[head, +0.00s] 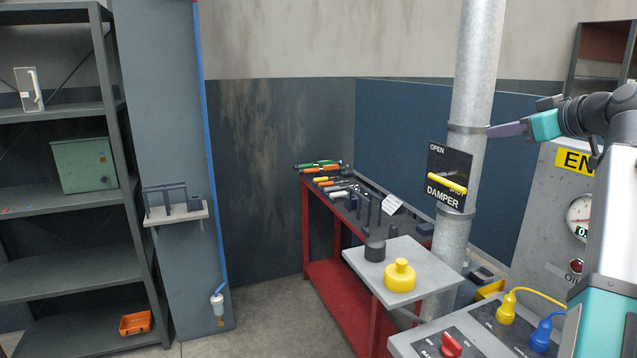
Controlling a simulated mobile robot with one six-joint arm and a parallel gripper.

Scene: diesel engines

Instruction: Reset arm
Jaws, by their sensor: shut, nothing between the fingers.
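My gripper (492,131) shows at the upper right in the head view, seen from the side. Its purple fingers are shut and empty, pointing left from a teal part of my arm. In the picture the fingertips overlap the right edge of the grey vertical pipe (478,75), just above the damper plate. I cannot tell whether they touch the pipe. The damper plate (437,160) is black, marked OPEN, SHUT and DAMPER. Its yellow handle (446,183) slants slightly down to the right, near the SHUT mark.
A grey panel (553,190) with a gauge stands behind my arm. A red workbench (335,285) holds tools. A console (425,346) has a red knob and plugs. Shelves (65,195) stand left; floor between is clear.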

